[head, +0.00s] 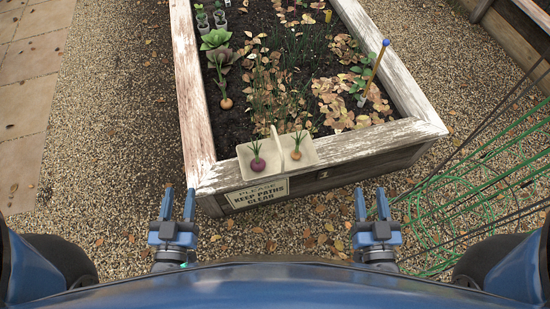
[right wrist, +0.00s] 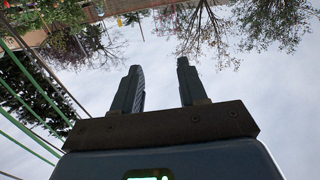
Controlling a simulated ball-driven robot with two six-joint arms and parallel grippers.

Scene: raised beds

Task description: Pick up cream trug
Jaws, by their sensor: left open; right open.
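The cream trug (head: 307,152) sits on the near edge of the raised bed's wooden frame, in the middle of the head view. It has an upright handle across its middle, with a purple root vegetable (head: 258,164) in the left half and an orange one (head: 296,155) in the right half. My left gripper (head: 178,205) is open and empty, nearer to me and to the left of the trug. My right gripper (head: 371,205) is open and empty, nearer and to the right. In the right wrist view the right gripper's fingers (right wrist: 160,85) stand apart against the sky.
The raised bed (head: 185,70) holds soil, leaves and several plants. A "keep paths clear" sign (head: 257,195) is on its near side. A blue-topped stake (head: 375,68) stands at the bed's right. Green wire hoops (head: 450,205) lie at the right. Gravel (head: 110,150) at the left is clear.

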